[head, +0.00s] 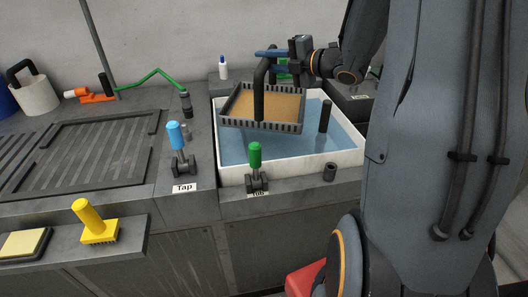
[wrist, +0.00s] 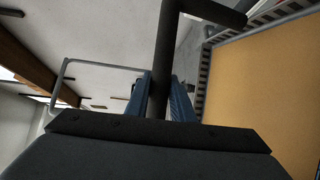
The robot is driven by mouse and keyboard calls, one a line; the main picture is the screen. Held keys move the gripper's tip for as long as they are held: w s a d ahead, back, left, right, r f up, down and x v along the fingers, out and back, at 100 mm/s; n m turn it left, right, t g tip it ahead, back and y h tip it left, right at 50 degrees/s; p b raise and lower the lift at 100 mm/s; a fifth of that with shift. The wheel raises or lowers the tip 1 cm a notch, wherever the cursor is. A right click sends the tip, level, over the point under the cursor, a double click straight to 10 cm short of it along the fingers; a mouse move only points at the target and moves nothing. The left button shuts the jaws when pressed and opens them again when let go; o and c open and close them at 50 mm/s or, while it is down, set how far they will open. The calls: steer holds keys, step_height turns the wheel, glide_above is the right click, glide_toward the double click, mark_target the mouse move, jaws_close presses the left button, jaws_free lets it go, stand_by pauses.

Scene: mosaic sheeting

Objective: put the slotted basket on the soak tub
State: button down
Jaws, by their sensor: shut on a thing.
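The slotted basket (head: 231,121) is a grey tray with slotted sides, a tan sheet inside and a tall black handle. In the head view it hangs over the soak tub (head: 338,164), a white-rimmed tub of blue water, and looks slightly tilted. My gripper (head: 268,55) is shut on the top of the black handle. In the wrist view the blue fingers of my gripper (wrist: 170,100) close around the handle bar, with the basket's tan sheet (wrist: 265,95) at the right. Whether the basket's underside touches the tub rim or water cannot be told.
A black post (head: 325,116) stands at the tub's right. A green-handled valve (head: 255,160) is at its front and a blue-handled Tap valve (head: 177,140) to the left. A ribbed drainboard (head: 85,150) lies left. A yellow brush (head: 92,222) rests on the front ledge.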

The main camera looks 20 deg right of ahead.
mark_target(297, 122)
step_height(297, 122, down, 19)
steer(key=p, duration=0.2)
steer(key=shift+r+p, duration=0.2)
steer(key=shift+p, duration=0.2)
steer(key=shift+f, duration=0.1)
stand_by(0.3)
steer(key=c, duration=1.5)
jaws_free()
steer(key=shift+c, duration=0.2)
steer(key=b+v, duration=0.3)
steer(key=v, duration=0.9)
